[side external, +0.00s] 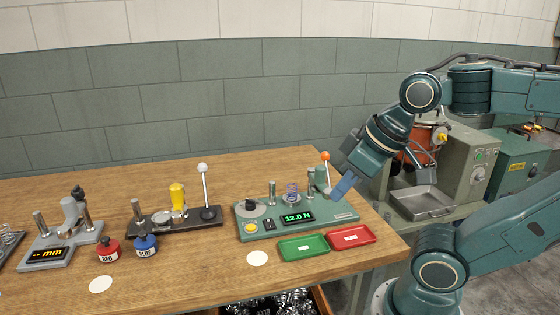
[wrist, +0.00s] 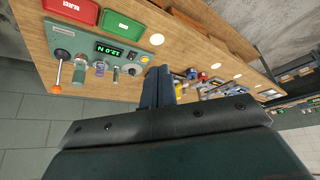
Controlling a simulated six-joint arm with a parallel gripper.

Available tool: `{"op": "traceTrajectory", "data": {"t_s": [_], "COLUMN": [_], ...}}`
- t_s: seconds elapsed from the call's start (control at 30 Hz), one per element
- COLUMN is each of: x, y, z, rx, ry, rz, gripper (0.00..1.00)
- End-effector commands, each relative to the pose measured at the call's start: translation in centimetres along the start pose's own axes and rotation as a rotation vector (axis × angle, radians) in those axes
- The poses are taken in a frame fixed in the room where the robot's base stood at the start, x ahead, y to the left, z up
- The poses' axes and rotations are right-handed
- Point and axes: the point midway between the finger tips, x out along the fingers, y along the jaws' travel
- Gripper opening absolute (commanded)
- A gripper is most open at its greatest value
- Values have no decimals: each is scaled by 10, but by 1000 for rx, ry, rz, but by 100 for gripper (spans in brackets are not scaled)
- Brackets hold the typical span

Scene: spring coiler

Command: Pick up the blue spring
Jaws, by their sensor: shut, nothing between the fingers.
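A small coil spring (side external: 292,190) with a bluish-purple tint stands upright on the green tester (side external: 250,228), behind its display reading 12.0 N. In the wrist view the spring (wrist: 100,67) is small, and its colour is hard to tell. My gripper (side external: 342,187) is shut and empty, above the right end of the tester and to the right of the spring, apart from it. In the wrist view my gripper's fingers (wrist: 158,88) are together, with nothing held between them.
An orange-knobbed lever (side external: 326,157) and metal posts stand near the spring. A green tray (side external: 303,246) and a red tray (side external: 350,236) lie in front. Left are a white-knobbed lever press (side external: 204,190), red and blue bottles, and a gauge reading mm (side external: 60,252).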

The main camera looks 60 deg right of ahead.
Motion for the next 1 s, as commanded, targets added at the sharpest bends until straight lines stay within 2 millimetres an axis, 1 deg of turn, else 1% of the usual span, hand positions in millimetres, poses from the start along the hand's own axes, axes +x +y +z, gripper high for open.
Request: {"op": "traceTrajectory", "data": {"t_s": [0.1,0.27,0.3,0.4,0.77,0.87,1.0], "x": [0,0,0,0,0,0,1], "y": [0,0,0,0,1,3,9], "z": [0,0,0,0,-2,-8,-22], "rx": [0,0,0,0,10,34,104], "ry": [0,0,0,0,-3,-12,-36], "rz": [0,0,0,0,2,7,21], "gripper": [0,31,39,56,56,56,56]}}
